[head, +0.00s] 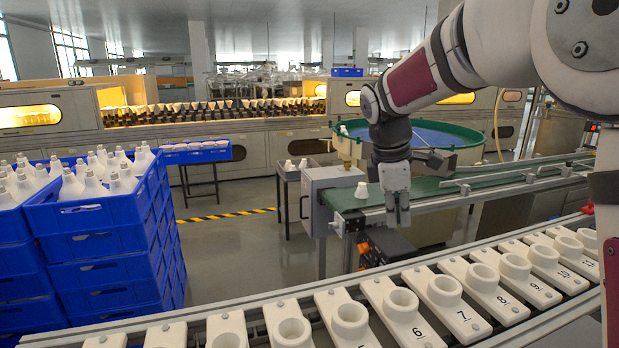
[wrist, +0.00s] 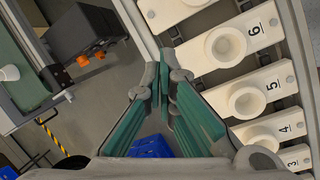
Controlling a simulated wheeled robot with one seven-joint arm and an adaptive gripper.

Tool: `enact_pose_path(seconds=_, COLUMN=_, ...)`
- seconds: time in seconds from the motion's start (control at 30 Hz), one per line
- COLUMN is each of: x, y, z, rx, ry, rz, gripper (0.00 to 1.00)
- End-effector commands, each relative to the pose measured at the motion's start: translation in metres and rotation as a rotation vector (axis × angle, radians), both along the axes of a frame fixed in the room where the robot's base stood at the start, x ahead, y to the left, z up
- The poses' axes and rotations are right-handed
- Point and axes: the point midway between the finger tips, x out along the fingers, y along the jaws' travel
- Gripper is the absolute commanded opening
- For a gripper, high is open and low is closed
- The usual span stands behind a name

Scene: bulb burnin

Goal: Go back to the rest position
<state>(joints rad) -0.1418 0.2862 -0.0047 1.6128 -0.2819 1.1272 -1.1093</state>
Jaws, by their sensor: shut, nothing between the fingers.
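My gripper (head: 398,218) hangs pointing down in the head view, between the green conveyor and the row of numbered white sockets. In the wrist view my gripper (wrist: 168,85) shows its green-padded fingers close together with nothing between them. A white bulb (head: 361,190) stands on the end of the green conveyor belt (head: 425,187), left of my gripper. The bulb also shows in part at the left edge of the wrist view (wrist: 9,73). The numbered socket holders, such as number 6 (head: 400,308), have empty cups; number 6 also shows in the wrist view (wrist: 228,45).
Stacked blue crates (head: 105,275) full of white bulbs stand at the left. A round green-rimmed feeder table (head: 425,133) is behind the conveyor. A dark box with orange knobs (wrist: 85,40) sits below the conveyor. Open floor (head: 235,258) lies between crates and conveyor.

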Motion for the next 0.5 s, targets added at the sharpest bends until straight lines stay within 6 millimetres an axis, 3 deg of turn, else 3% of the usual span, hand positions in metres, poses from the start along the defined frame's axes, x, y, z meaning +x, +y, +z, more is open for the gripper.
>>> enact_pose_path(seconds=0.03, x=-0.025, y=-0.004, z=0.035, rx=0.027, ry=-0.03, rz=-0.066, gripper=0.0)
enact_pose_path(seconds=0.2, x=-0.101, y=-0.014, z=0.095, rx=0.123, ry=-0.11, rz=-0.305, gripper=0.0)
enact_pose_path(seconds=0.5, x=-0.242, y=-0.022, z=0.167, rx=0.301, ry=-0.231, rz=-0.731, gripper=0.0)
